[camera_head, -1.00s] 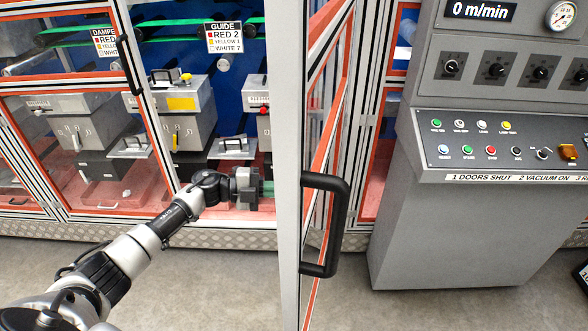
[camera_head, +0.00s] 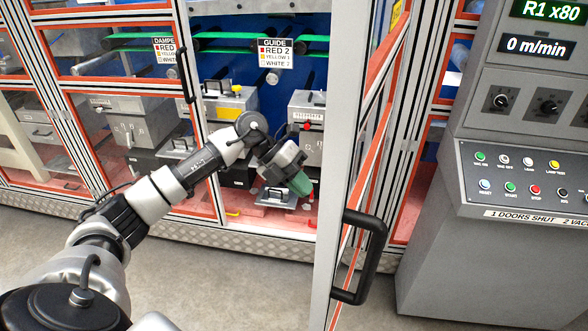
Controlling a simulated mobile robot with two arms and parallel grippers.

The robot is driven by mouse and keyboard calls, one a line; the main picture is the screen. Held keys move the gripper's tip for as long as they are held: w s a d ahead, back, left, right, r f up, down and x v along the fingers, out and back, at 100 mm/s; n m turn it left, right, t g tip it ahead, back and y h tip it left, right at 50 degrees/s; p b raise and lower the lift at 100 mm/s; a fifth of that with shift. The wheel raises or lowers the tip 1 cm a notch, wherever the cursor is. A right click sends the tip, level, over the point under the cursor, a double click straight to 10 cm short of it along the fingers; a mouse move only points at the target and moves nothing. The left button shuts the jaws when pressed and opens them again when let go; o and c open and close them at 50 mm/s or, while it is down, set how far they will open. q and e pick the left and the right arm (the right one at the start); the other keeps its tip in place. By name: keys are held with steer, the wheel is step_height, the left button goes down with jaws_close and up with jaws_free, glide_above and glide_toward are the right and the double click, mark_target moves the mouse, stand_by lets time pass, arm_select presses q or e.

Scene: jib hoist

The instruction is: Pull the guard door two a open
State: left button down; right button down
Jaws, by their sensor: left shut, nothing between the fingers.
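A guard door (camera_head: 346,170) with a pale metal frame and orange-red edging stands swung out towards me, seen nearly edge-on. Its black bar handle (camera_head: 371,258) is on the lower right side of its edge. I cannot read a label naming this door. My left gripper (camera_head: 301,186), with green fingertips, is shut and empty. It appears in front of the uncovered opening, to the left of the door's edge and apart from the handle. My right gripper is not in view.
Inside the opening are grey metal units (camera_head: 226,104) and a sign reading GUIDE (camera_head: 275,52). Another panelled door with a black handle (camera_head: 186,77) is at the left. A grey control console (camera_head: 510,250) stands close on the right. The floor in front is clear.

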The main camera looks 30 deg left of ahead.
arm_select(q)
steer(key=w+d+f+p, duration=0.1)
steer(key=d+f+p, duration=0.2)
steer(key=d, duration=0.4)
steer(key=shift+w, duration=0.1)
